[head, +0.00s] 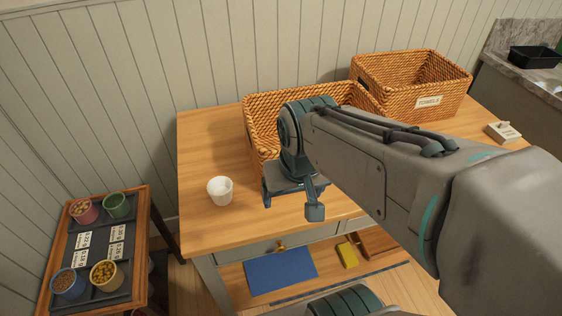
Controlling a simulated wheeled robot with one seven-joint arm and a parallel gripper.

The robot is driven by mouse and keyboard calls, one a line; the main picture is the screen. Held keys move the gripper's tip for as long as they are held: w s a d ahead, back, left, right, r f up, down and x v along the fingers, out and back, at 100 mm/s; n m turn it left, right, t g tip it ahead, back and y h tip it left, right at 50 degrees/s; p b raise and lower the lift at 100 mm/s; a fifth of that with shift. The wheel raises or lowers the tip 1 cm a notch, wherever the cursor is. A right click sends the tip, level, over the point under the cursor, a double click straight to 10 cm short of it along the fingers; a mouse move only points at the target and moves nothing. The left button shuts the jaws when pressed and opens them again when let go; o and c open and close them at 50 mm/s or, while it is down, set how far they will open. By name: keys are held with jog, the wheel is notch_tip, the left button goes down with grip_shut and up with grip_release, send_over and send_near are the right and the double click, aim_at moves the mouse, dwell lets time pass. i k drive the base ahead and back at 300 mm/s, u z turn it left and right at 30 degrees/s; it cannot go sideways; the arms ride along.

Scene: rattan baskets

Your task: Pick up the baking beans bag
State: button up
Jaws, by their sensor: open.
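I cannot make out a baking beans bag in the head view; my arm hides part of the table and of the near basket. My gripper (291,204) is over the wooden table (208,150), at the front of the near rattan basket (262,122). Its two fingers point down and are spread apart, with nothing visible between them. The inside of the near basket is mostly hidden behind my arm.
A white cup (220,191) stands left of my gripper. A second labelled rattan basket (398,98) is at the back right, near a small white box (503,132). A low tray (125,205) holds several small pots. A blue mat (267,271) and a yellow block (347,255) lie below the tabletop.

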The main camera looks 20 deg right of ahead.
aim_at(501, 132)
jog(key=z, duration=1.65)
jog(key=k, duration=0.25)
jog(key=z, duration=1.45)
jog(key=k, duration=1.05)
jog(key=z, duration=0.85)
jog(key=i, duration=0.55)
jog(key=u, duration=0.45)
jog(key=i, duration=1.6)
jog(key=u, duration=0.5)
